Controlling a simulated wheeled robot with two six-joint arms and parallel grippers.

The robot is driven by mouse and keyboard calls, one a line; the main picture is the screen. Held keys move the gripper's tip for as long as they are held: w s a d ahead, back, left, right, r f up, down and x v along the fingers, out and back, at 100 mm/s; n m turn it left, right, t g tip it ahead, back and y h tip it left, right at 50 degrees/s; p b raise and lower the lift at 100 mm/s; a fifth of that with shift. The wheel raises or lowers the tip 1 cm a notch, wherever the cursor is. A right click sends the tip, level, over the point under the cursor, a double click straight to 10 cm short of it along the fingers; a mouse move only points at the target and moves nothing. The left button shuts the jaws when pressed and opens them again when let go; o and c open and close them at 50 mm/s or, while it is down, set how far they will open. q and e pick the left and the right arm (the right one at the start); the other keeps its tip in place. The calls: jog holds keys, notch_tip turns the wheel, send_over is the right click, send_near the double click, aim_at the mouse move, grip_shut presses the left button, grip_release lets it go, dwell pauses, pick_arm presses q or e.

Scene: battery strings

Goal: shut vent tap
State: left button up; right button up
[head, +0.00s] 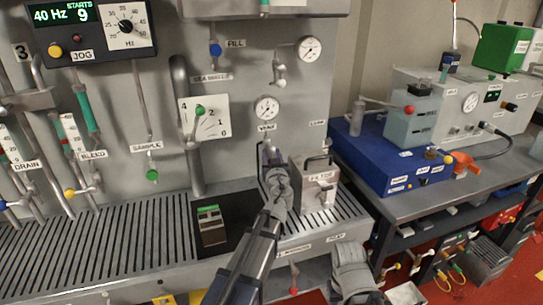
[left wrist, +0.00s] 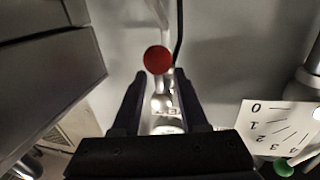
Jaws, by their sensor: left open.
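In the left wrist view, a round red knob (left wrist: 158,60) sits on a pale metal stem in front of the grey panel. A partly hidden label shows on the panel between the fingers. My left gripper (left wrist: 160,80) is open. Its two dark fingers point at the panel, one on each side of the knob's stem in the picture; I cannot tell whether they touch it. In the head view, my left gripper (head: 270,150) is raised against the panel, just below the small gauge with a label under it, and hides the tap there.
A labelled metal box (head: 318,187) with a handle stands close right of my left gripper. A numbered dial plate (head: 208,125) with a green-knobbed lever is to its left. A blue unit (head: 385,165) stands on the right bench.

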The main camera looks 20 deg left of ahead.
pick_arm(q)
grip_shut()
dwell(0.3)
dwell(0.3)
